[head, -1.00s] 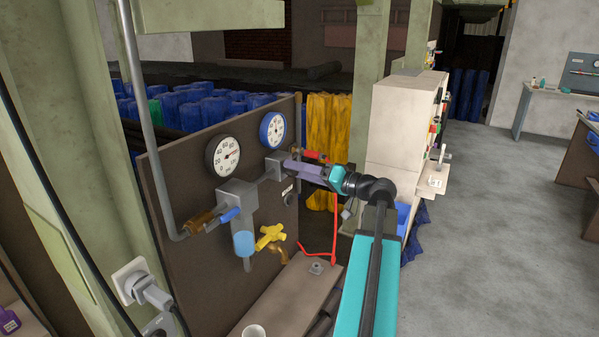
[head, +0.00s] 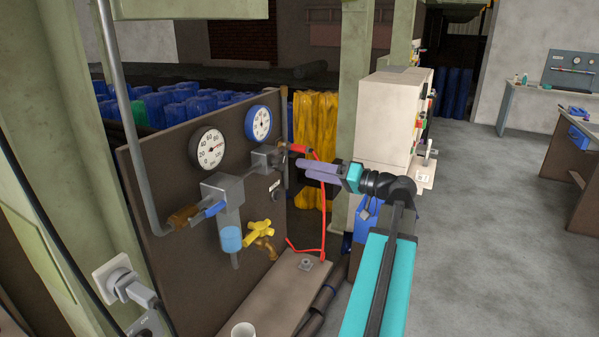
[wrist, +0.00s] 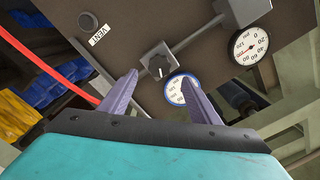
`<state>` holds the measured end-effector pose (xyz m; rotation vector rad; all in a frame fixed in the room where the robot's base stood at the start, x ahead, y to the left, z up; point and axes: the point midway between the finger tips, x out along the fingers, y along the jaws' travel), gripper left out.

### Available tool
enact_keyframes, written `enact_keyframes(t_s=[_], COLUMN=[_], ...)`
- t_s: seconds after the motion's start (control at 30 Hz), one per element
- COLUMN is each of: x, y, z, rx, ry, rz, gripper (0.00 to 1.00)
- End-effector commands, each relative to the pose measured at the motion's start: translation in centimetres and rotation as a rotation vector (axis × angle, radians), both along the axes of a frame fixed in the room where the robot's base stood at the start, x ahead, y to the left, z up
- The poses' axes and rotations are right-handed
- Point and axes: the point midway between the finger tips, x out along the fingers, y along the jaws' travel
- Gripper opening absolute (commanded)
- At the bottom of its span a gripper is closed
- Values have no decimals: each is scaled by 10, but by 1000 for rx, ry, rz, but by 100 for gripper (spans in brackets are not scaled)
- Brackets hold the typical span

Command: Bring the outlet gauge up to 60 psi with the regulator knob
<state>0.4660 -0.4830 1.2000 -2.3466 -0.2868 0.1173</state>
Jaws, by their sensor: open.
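A dark regulator knob with a pale mark (wrist: 160,66) sits on a grey block (head: 268,157) on the brown panel. A black-rimmed gauge (head: 208,148) and a blue-rimmed gauge (head: 258,123) are above; I cannot tell which is the outlet gauge. The black-rimmed gauge also shows in the wrist view (wrist: 249,46); its needle seems near 80, but I cannot read it exactly. The blue-rimmed dial is partly behind a finger in the wrist view (wrist: 176,92). My gripper (head: 300,168) is open and empty, its fingers apart from the knob and to its right.
A blue-handled valve (head: 213,208) and yellow tap (head: 258,233) are lower on the panel. Open floor lies right.

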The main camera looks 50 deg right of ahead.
Motion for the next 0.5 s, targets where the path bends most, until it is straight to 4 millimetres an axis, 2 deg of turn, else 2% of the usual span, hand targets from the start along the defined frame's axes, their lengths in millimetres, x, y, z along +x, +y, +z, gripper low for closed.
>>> enact_keyframes(t_s=[0.3, 0.5], x=[-41, -53], y=[-11, -13], z=[-1, 0], rx=[-2, -1], ry=[0, 0], rz=[-2, -1], gripper=[57, 57])
